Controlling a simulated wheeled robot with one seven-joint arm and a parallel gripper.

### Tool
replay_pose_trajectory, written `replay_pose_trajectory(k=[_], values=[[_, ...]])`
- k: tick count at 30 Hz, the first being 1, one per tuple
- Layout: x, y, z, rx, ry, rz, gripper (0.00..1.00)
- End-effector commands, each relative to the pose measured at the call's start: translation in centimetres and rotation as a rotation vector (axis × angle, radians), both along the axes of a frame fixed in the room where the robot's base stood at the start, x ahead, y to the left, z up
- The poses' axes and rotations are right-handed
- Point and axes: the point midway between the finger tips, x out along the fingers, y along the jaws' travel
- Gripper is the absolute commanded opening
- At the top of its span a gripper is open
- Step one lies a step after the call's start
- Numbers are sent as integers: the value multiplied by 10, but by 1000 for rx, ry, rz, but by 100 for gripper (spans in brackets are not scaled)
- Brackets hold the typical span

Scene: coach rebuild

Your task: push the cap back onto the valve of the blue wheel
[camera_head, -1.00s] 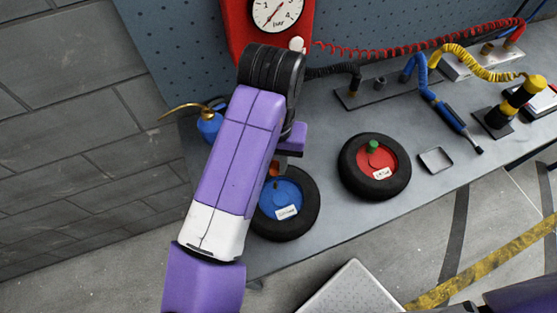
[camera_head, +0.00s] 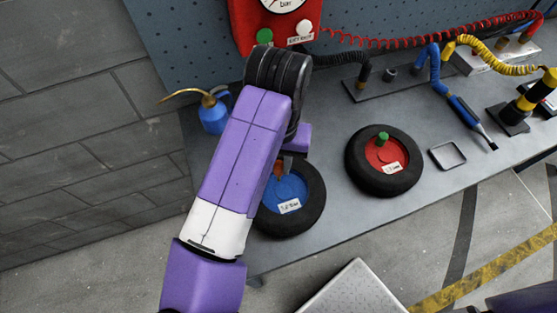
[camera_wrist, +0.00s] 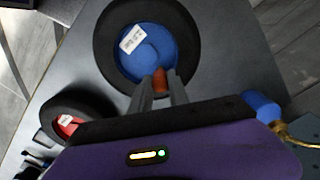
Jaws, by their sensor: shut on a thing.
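The blue wheel (camera_head: 291,190) lies flat on the bench, a black tyre around a blue hub with a white label. In the wrist view the blue wheel (camera_wrist: 150,45) is just beyond my fingertips. My gripper (camera_wrist: 161,80) is shut on an orange-brown cap (camera_wrist: 160,83) near the hub's edge. The cap also shows as a small orange patch (camera_head: 278,169) beside my gripper in the head view. The valve is hidden behind the cap and fingers. I cannot tell whether the cap touches it.
A red wheel (camera_head: 384,154) with a green cap (camera_head: 382,138) lies to the right, beside a small tray (camera_head: 447,156). A blue oil can (camera_head: 214,116) stands left of my arm. A red gauge box (camera_head: 310,20) is behind. Bare bench lies between the wheels.

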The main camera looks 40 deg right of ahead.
Motion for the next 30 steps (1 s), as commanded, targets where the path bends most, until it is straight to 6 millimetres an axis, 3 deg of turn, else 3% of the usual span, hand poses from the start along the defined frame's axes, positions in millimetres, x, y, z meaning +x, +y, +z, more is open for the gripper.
replay_pose_trajectory(k=[30], values=[[0, 0, -16, 0, 0, 0, 0]])
